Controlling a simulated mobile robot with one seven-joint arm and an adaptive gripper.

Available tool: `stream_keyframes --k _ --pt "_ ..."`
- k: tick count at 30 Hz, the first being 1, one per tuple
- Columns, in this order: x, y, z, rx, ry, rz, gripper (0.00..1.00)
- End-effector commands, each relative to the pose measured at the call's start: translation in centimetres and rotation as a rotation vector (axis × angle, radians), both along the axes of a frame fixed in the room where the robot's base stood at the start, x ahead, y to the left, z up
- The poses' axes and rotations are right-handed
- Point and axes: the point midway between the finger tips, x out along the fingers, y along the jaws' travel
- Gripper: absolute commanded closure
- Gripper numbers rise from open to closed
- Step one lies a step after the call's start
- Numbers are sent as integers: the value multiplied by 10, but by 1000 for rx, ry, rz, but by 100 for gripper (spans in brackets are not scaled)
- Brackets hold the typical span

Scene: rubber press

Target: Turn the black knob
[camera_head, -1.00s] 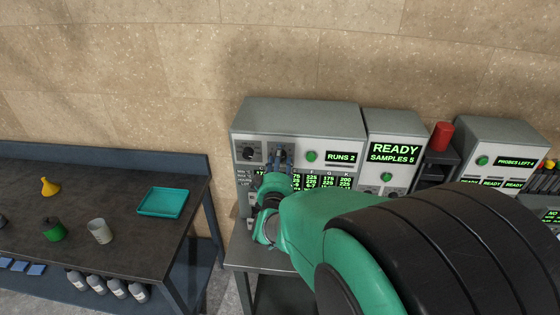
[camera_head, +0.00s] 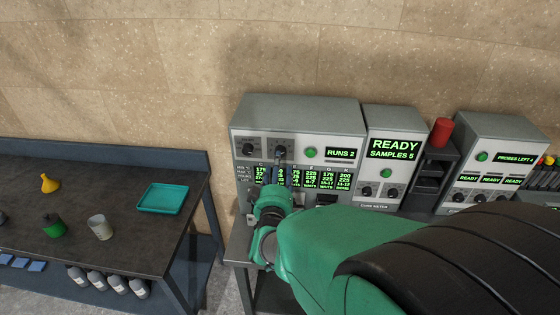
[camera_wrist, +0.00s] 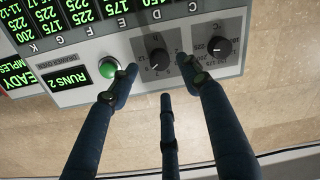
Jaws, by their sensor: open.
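Two round black knobs sit on grey dial plates on the front of the left grey machine (camera_head: 297,112). The left knob (camera_head: 248,148) also shows in the wrist view (camera_wrist: 219,46). The right knob (camera_head: 280,151), beside the green button, shows in the wrist view (camera_wrist: 160,59) as well. My gripper (camera_head: 281,174) is just below the right knob in the head view. In the wrist view its dark fingers (camera_wrist: 157,72) are spread, with one tip on either side of the right knob and a third finger below. It is empty; I cannot tell whether any tip touches the knob.
A green button (camera_head: 311,152) and lit displays share the panel. A second machine (camera_head: 395,125) with smaller black knobs stands to the right, then a red cylinder (camera_head: 442,131). A dark table (camera_head: 110,230) with a teal tray (camera_head: 164,199) stands at the left.

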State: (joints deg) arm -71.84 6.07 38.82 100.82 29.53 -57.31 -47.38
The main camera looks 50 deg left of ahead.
Motion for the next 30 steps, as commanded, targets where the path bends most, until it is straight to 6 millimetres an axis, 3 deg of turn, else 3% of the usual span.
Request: stream_keyframes --k 12,25,26,30 --pt "-35 -37 2 1 -1 1 53" --pt "-39 -42 3 2 -2 0 53" --pt "-39 -42 3 2 -2 0 55" --pt "-39 -42 3 5 3 -1 83"
